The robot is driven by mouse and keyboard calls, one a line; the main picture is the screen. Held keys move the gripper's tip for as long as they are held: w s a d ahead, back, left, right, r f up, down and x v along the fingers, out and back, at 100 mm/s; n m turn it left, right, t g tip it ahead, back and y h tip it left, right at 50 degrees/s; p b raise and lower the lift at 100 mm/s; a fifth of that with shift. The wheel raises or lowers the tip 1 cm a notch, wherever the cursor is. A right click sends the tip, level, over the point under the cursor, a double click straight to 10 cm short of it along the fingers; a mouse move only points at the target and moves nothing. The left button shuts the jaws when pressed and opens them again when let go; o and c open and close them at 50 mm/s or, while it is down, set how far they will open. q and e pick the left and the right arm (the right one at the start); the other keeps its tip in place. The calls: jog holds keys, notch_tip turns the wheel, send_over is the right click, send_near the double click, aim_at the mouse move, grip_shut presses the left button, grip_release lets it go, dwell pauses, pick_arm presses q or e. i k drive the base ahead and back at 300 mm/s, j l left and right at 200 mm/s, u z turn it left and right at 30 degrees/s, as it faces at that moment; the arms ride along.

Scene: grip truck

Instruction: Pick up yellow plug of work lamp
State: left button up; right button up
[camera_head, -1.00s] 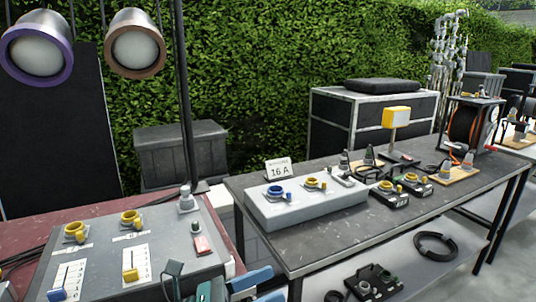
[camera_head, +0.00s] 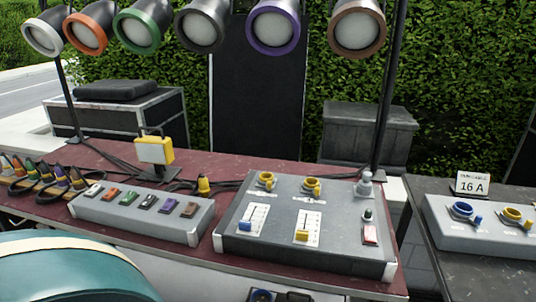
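The yellow work lamp (camera_head: 154,150) stands on the left part of the dark red table, with a lit white face. A small yellow plug (camera_head: 204,186) stands on the table to the right of the lamp, just behind the row box. A dark cable lies on the table between the lamp and the plug. Neither of my grippers is in view. A large teal rounded part at the lower left appears to be part of my own body.
A row box with several coloured switches (camera_head: 140,213) stands in front of the plug. Several coloured plugs (camera_head: 40,174) lie at far left. A lamp row hangs above. A grey table (camera_head: 426,188) stands at right.

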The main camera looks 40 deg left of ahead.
aim_at(202, 182)
jog(key=u, duration=1.75)
